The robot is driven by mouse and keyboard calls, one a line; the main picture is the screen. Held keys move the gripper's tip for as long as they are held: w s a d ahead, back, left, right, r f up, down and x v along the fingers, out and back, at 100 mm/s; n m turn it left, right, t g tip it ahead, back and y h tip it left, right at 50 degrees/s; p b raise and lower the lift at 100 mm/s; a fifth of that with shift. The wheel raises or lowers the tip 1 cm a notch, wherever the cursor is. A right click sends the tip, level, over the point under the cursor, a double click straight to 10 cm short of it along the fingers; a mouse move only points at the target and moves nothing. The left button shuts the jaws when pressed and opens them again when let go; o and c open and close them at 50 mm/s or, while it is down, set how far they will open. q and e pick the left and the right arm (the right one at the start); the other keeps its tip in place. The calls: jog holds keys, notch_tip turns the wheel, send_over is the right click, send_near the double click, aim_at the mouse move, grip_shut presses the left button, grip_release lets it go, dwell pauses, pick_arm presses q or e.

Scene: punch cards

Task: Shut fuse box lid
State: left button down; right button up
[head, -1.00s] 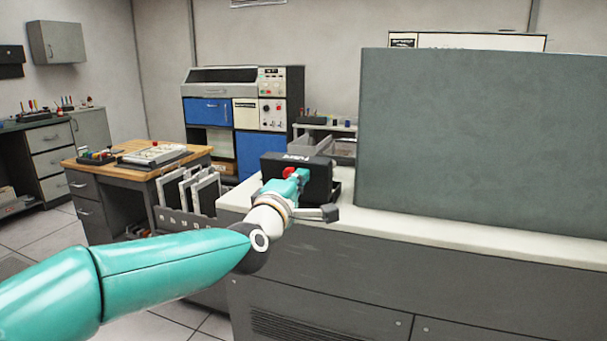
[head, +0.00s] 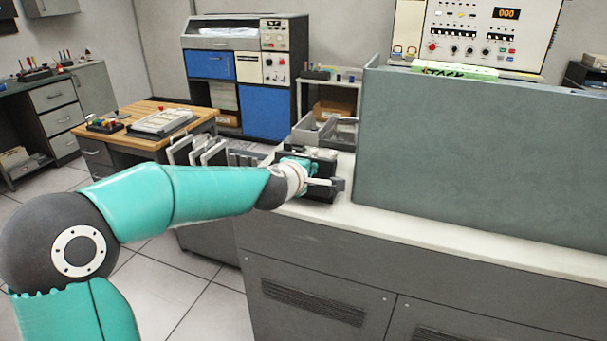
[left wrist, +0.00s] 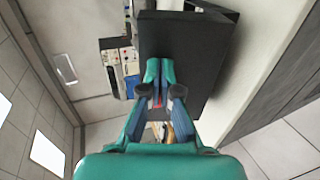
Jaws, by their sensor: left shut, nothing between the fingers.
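The black fuse box (head: 325,191) stands on the pale counter top, left of the large grey cabinet. Small light and grey parts show along its top. My left gripper (head: 309,167) is at the box, overlapping it in the head view and hiding part of its front. In the left wrist view the teal fingertips (left wrist: 160,64) are together and empty, in front of a broad black panel (left wrist: 200,50) of the box. I cannot tell from these frames how far the lid is swung, or whether the fingers touch it. My right gripper is out of view.
The grey cabinet (head: 480,160) rises close on the right of the box. Grey trays (head: 325,132) stand behind it. Upright white-faced cards in a rack (head: 208,152) are on the left. Bare counter (head: 440,225) runs along the front.

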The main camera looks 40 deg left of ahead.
aim_at(314, 160)
pick_arm(q)
jog(key=shift+w+a+r+p, duration=0.2)
jog(key=shift+w+r+p, duration=0.3)
jog(key=shift+p, duration=0.95)
jog(key=shift+w+a+p, duration=0.15)
jog(key=shift+w+p, duration=0.4)
jog(key=shift+p, duration=0.05)
jog(key=shift+w+a, duration=0.1)
jog(key=shift+w, duration=0.25)
jog(key=shift+r+p+x, duration=0.2)
jog(key=shift+p+x, duration=0.15)
jog(key=shift+x, duration=3.05)
jog(key=shift+w+a+f+b, duration=0.3)
jog(key=shift+w+f+b, duration=0.3)
jog(key=shift+w+f, duration=0.1)
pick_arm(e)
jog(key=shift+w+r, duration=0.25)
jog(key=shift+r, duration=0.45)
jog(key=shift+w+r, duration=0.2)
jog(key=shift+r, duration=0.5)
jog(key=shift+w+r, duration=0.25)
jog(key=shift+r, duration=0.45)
pick_arm(q)
jog(key=shift+r, duration=0.1)
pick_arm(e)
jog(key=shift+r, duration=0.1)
